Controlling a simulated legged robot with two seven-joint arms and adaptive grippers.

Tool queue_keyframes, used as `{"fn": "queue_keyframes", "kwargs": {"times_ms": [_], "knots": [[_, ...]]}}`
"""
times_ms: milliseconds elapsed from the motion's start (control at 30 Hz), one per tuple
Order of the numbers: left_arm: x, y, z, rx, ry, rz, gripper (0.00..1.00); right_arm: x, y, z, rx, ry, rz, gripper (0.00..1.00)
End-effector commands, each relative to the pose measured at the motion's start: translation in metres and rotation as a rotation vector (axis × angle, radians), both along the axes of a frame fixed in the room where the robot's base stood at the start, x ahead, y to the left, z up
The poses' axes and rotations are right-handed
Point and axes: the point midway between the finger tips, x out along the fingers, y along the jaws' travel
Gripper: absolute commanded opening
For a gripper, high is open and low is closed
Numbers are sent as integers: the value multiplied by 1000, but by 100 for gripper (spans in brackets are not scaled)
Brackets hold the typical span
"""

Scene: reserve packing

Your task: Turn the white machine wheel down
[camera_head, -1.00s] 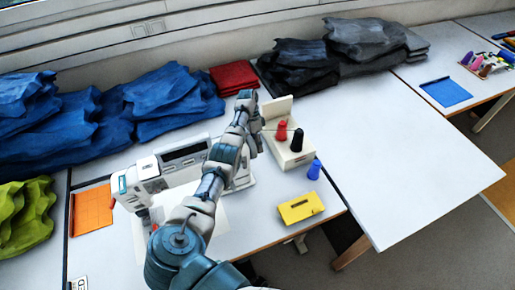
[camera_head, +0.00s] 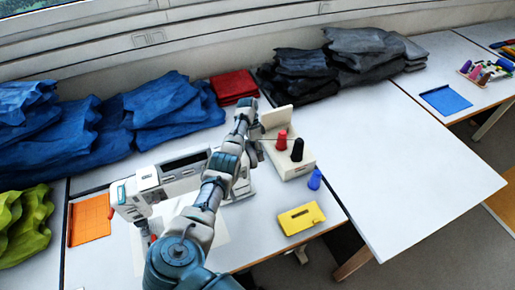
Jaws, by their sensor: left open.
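The white sewing machine (camera_head: 148,184) stands on the near table, with a dark panel on its body. My left arm crosses in front of it from the bottom of the view. My left gripper (camera_head: 246,104) is at the far end of that arm, by the machine's right end, and is open with nothing seen in it. The white wheel cannot be made out; the arm and gripper cover that end of the machine. I cannot tell whether the gripper touches it. My right gripper is not in view.
A white thread stand (camera_head: 298,168) with a red spool (camera_head: 281,140) and a black spool (camera_head: 297,150) is right of the gripper. A blue spool (camera_head: 314,180) and yellow box (camera_head: 301,218) lie nearer. Blue cloth (camera_head: 170,105) and red cloth (camera_head: 234,86) lie behind. The right table is largely clear.

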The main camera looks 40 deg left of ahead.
Motion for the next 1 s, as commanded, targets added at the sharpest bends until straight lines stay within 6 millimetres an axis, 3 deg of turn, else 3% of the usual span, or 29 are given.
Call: {"fn": "queue_keyframes", "kwargs": {"times_ms": [500,700,1000], "knots": [[0,4,46,3,4,-1,69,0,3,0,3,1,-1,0],[2,4,81,2,-1,-1,69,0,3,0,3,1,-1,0],[3,3,94,-2,1,-1,69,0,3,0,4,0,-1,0]]}}
